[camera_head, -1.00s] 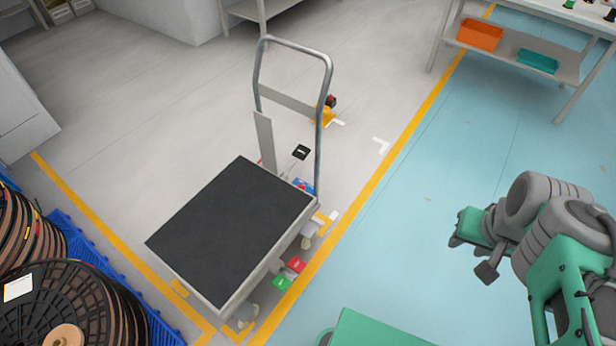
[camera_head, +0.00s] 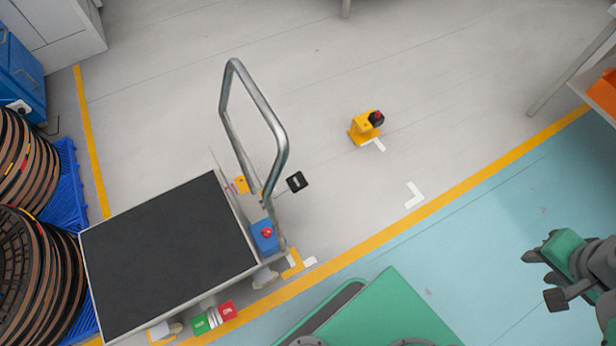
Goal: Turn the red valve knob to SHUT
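A small red knob (camera_head: 266,232) sits on a blue box (camera_head: 262,242) beside the cart's handle foot, partly behind the cart; which way it points is too small to tell. A green plate (camera_head: 200,325) and a red plate (camera_head: 228,311) with pale parts between them show at the cart's near side; their lettering is unreadable. My gripper (camera_head: 534,256) is at the right edge, over the blue-green floor, well apart from the knob and plates. Its fingers are dark and small, and their gap is unclear.
A flat cart (camera_head: 170,255) with a tall handle (camera_head: 228,95) stands at left centre. A yellow box (camera_head: 362,129) with a red and black top stands on the floor behind. Cable reels (camera_head: 25,165) are at left, a bench (camera_head: 570,75) at upper right. Floor between is clear.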

